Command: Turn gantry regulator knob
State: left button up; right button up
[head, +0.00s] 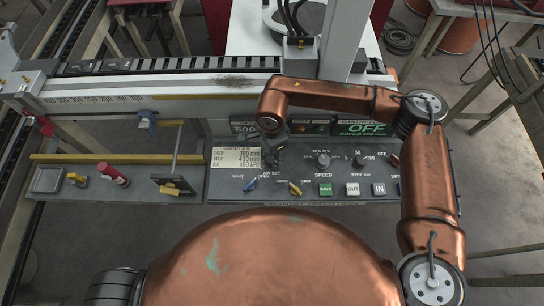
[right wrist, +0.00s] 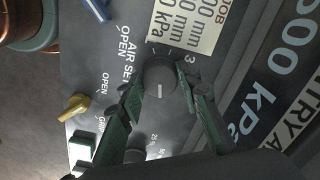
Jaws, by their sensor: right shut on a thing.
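The regulator knob (right wrist: 158,76) is a dark grey round knob beside the "AIR SET" lettering, with a pale pointer line toward the bottom of the right wrist view. My right gripper (right wrist: 166,90) is shut on it, one green-padded finger on each side. In the head view my right gripper (head: 272,153) reaches down to the panel and hides the knob. A large readout (right wrist: 270,90) shows 500 kPa; its "500" also shows in the head view (head: 243,127). The job card (head: 237,158) lists AIR 450 kPa. My left gripper is out of view.
The grey control panel (head: 225,190) also carries a blue lever (head: 251,184), a yellow lever (head: 294,189), a green SAVE button (head: 326,190) and the SPEED knob (head: 323,160). A green display (head: 362,128) reads OFF. The gantry rail (head: 190,87) runs behind.

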jog(key=n+b, duration=0.3)
jog(key=n, duration=0.1)
jog(key=shift+f, duration=0.2)
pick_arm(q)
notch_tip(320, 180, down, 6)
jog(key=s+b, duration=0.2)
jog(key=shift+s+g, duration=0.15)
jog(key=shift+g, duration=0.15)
pick_arm(e)
jog(key=shift+r+n, duration=0.15)
jog(key=shift+n, duration=1.25)
jog(key=o, duration=1.2)
jog(key=shift+c, duration=0.2)
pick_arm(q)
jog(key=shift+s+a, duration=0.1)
pick_arm(e)
jog(key=shift+r, duration=0.15)
notch_tip(320, 180, up, 12)
